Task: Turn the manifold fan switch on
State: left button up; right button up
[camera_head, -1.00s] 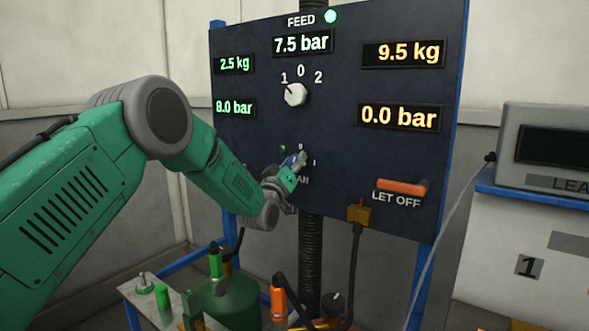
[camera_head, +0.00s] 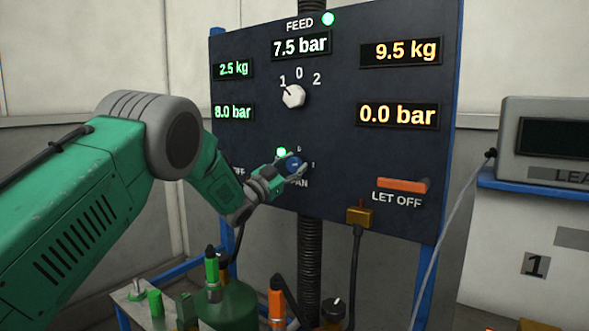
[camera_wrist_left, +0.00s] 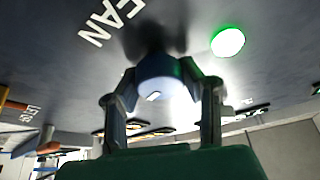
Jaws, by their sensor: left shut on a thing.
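The manifold fan switch is a small round blue knob (camera_head: 293,163) low on the dark panel, with "0" and "1" marks and the partly covered word "FAN" near it. A round lamp (camera_head: 281,152) beside it is lit green. My left gripper (camera_head: 291,168) is at the panel with its fingers around the knob. In the left wrist view the blue knob (camera_wrist_left: 160,82) sits between the two fingers of my left gripper (camera_wrist_left: 163,98), which are shut on it, and the green lamp (camera_wrist_left: 228,42) glows to the right. My right gripper is not in view.
The dark panel (camera_head: 340,165) also bears a white feed knob (camera_head: 293,96) turned to 1, several displays and an orange let-off handle (camera_head: 402,185). Below stand a green cylinder (camera_head: 225,308) and valves. A grey instrument (camera_head: 545,150) stands at the right.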

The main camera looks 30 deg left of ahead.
pick_arm(q)
jog(key=shift+f+m+g+h, duration=0.3)
jog(key=shift+m+g+h, duration=0.1)
jog(key=shift+m, duration=0.7)
jog(key=shift+f+m+g+h, duration=0.3)
jog(key=shift+m+g, duration=0.1)
jog(key=shift+m, duration=1)
jog(key=o, duration=1)
jog(key=shift+o, duration=0.9)
jog(key=shift+w, duration=0.1)
jog(key=shift+a+r, duration=0.1)
jog(key=shift+a, duration=0.1)
jog(key=shift+s+a+r, duration=0.1)
jog(key=shift+s, duration=0.15)
jog(key=v, duration=1.1)
jog(key=shift+a+f, duration=0.2)
jog(key=shift+f, duration=0.1)
